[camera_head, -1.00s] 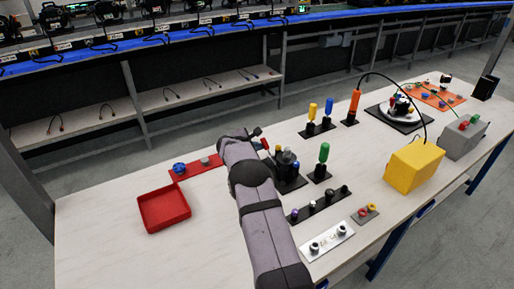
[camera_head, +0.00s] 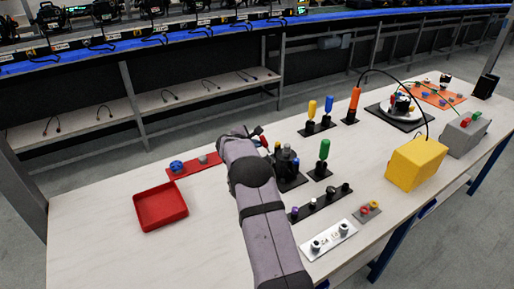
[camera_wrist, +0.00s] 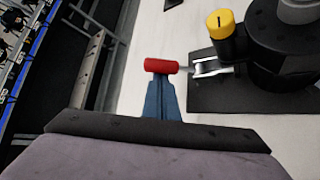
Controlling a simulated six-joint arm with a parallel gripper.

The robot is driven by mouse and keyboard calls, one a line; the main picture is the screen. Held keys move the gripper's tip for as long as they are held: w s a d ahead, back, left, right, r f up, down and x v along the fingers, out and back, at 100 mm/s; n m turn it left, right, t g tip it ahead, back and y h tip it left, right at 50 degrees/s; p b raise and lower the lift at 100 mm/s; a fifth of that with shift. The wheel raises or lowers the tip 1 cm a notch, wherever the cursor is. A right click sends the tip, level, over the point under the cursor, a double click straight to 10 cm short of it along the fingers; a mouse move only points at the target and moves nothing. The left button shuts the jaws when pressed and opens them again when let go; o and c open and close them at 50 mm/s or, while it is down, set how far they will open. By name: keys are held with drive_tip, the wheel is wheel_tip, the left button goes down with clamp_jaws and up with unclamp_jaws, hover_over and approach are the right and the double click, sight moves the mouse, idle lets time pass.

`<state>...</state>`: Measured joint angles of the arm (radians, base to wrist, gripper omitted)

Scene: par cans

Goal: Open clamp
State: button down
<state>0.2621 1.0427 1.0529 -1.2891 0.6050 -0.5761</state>
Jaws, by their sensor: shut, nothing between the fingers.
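The clamp is a small metal toggle with a red handle (camera_wrist: 160,66). In the wrist view its metal linkage (camera_wrist: 210,67) is mounted on a dark plate (camera_wrist: 218,94) beside a yellow cap and a round black fixture (camera_wrist: 282,45). The red handle sticks out to the left, lying roughly level; it also shows in the head view (camera_head: 263,140). My gripper (camera_wrist: 163,84) has blue fingers, shut together and empty. Its tips are right at the red handle, just below it in the wrist view; I cannot tell whether they touch. In the head view my arm hides the fingers.
A yellow cap (camera_wrist: 220,24) stands close to the clamp. In the head view, a green-handled tool (camera_head: 324,150) stands right of the fixture. A red tray (camera_head: 160,222) is at left, and a yellow box (camera_head: 414,163) at right. The table's front left is clear.

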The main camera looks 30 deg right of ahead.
sight(263, 140)
drive_tip(key=shift+s+f+m+t+b, duration=0.25)
drive_tip(key=shift+t+b, duration=0.35)
drive_tip(key=shift+b, duration=3)
drive_tip(key=shift+s+r+b, duration=0.1)
drive_tip(key=shift+b, duration=0.95)
drive_tip(key=t+b, duration=0.1)
drive_tip(key=b, duration=0.4)
drive_tip(key=s+m+h+b, duration=0.1)
drive_tip(key=b, duration=0.4)
drive_tip(key=shift+r+m+t+b, duration=0.25)
drive_tip(key=shift+r+t+b, duration=0.1)
drive_tip(key=shift+t+b, duration=0.05)
drive_tip(key=t+b, duration=0.1)
drive_tip(key=b, duration=0.6)
drive_tip(key=shift+s+r+m, duration=0.3)
drive_tip(key=shift+r+m, duration=0.05)
drive_tip(key=shift+m, duration=0.05)
drive_tip(key=b, duration=0.3)
drive_tip(key=shift+s+r+t+h, duration=0.15)
drive_tip(key=shift+r+t+h, duration=0.05)
drive_tip(key=shift+t+h, duration=0.1)
drive_tip(key=shift+s+r+m+b, duration=0.1)
drive_tip(key=shift+r+m+b, duration=0.2)
drive_tip(key=shift+b, duration=0.1)
drive_tip(key=shift+f, duration=0.1)
